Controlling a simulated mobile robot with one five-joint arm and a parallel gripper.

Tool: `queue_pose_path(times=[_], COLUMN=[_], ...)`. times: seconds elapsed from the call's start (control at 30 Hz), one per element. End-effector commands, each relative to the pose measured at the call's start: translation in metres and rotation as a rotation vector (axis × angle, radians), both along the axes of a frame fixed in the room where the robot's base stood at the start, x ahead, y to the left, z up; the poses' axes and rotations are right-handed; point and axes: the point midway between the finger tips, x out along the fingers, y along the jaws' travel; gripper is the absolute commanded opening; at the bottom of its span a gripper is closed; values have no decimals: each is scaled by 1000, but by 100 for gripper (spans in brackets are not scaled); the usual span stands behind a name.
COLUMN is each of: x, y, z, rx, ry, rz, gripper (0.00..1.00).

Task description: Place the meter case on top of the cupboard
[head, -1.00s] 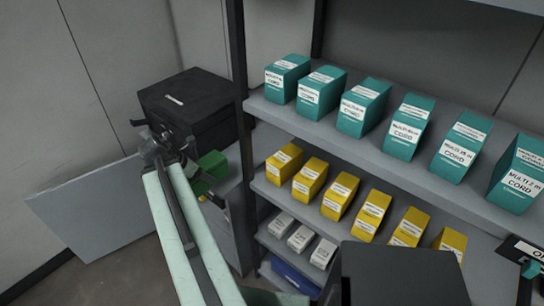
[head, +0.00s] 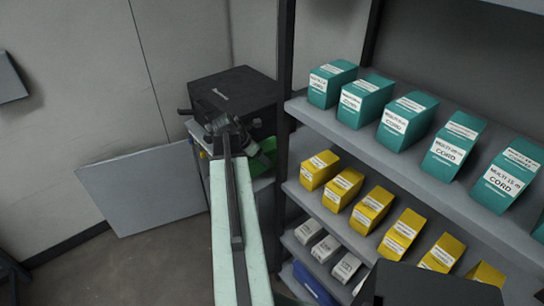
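A black box-shaped case (head: 235,88) with a small pale label stands left of the shelf rack; it may be the meter case. A low grey cupboard (head: 263,184) is below it, and a large grey panel (head: 145,190), apparently its open door, reaches left. The black case seems to rest on the cupboard, though my arm hides part of the contact. My gripper (head: 212,122) is in front of the case's near face, seen from behind. Its fingertips are small and dark against the case, so I cannot tell whether they are open or touch it.
A green object (head: 265,155) sits at the cupboard, right of my gripper. The rack at right holds teal cord boxes (head: 407,121), yellow boxes (head: 371,210) and white boxes (head: 327,249). A rack post (head: 287,80) stands close beside the case.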

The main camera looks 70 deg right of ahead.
Motion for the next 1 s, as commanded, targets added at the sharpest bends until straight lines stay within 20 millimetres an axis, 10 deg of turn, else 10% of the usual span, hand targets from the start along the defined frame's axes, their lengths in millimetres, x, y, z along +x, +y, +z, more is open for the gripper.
queue_pose_path(times=[0.2, 1.0], x=[-10, -15], y=[-42, -57], z=[-4, -41], rx=[-1, -1], ry=[1, 1], rz=[-3, -3], gripper=[0, 0])
